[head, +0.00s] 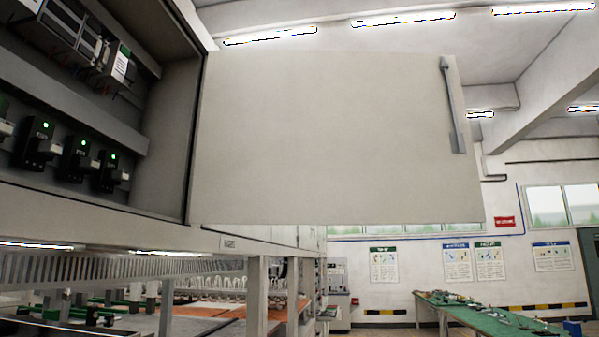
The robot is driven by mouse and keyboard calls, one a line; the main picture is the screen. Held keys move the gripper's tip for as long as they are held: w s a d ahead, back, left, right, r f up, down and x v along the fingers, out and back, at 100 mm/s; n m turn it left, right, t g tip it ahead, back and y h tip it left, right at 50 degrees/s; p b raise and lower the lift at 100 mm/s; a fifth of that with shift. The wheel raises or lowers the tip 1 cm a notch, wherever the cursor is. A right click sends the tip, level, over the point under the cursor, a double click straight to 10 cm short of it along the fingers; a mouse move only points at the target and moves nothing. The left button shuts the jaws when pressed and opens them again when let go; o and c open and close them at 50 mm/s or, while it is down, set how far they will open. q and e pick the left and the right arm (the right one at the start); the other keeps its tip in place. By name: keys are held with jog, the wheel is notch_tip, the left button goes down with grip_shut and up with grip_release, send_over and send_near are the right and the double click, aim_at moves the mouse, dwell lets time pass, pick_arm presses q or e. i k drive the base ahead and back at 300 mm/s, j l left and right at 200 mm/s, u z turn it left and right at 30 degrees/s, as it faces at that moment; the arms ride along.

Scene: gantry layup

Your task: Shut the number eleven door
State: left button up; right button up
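A light grey cabinet door (330,140) stands wide open, swung out to the right of its cabinet (172,125). Its hinge side meets the cabinet's right edge. A grey handle (452,105) runs upright near the door's far right edge. I cannot read a number on the door; a small label (229,243) below the hinge corner is too small to read. The open cabinet shows electrical modules with green lights (80,146) on its shelves. Neither of my grippers is in view.
Under the cabinet is a frame with a post (257,298) and machine parts. A green-topped bench (490,318) with small items stands at the lower right. Posters (384,264) hang on the back wall. The space right of the door looks free.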

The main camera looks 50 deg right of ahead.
aim_at(286, 137)
jog(key=l+u, duration=0.2)
jog(key=u, duration=0.2)
jog(key=l+u, duration=0.25)
jog(key=u, duration=0.2)
jog(key=k+l+u, duration=0.15)
jog(key=l, duration=0.3)
jog(key=k+l+u, duration=0.15)
jog(key=l, duration=0.25)
jog(key=k+l+u, duration=0.1)
jog(key=l, duration=0.3)
jog(key=k+l+u, duration=0.15)
jog(key=l, duration=0.25)
jog(key=k+l+u, duration=0.15)
jog(key=k+l, duration=0.1)
jog(key=l, duration=0.1)
